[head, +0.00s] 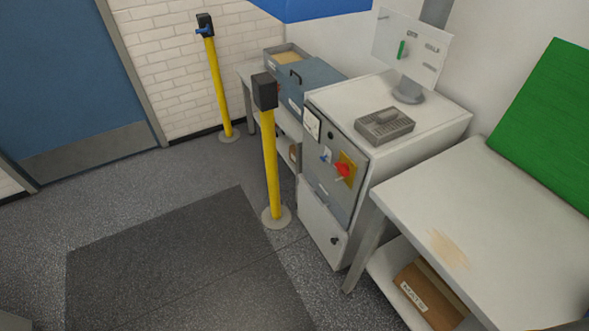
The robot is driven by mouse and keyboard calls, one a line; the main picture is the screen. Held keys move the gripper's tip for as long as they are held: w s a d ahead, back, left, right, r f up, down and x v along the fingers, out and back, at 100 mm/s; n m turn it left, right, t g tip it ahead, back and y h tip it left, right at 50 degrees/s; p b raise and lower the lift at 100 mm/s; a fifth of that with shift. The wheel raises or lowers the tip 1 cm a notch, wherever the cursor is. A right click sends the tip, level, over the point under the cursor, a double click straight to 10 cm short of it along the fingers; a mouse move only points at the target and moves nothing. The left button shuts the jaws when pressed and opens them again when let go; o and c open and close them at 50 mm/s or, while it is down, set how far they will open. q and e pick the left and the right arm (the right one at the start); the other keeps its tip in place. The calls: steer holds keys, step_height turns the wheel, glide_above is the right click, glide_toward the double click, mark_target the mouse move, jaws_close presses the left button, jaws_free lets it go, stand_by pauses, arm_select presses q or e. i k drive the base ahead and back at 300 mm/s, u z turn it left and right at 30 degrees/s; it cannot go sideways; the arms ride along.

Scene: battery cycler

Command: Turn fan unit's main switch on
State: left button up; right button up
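A light cabinet (420,149) with a grey front panel stands right of the middle. Its panel carries a red rotary switch (342,170) on a yellow plate, with a small blue handle (325,156) to its left and a white gauge (312,123) above. A blue-grey box unit (318,76) with a dark handle sits behind it on a bench. No label shows which one is the fan unit, and I cannot read the switch position. Neither of my grippers is in view.
Two yellow posts (270,165) (217,85) with dark heads stand left of the cabinet, the nearer close to its front. A white table (500,220) is at right, a box (430,290) on its lower shelf. A dark mat (180,270) lies on clear floor.

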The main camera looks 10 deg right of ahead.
mark_target(344, 168)
steer(key=u, duration=0.9)
steer(key=i, duration=3.35)
steer(key=z, duration=3.65)
steer(key=i, duration=0.5)
steer(key=z, duration=0.15)
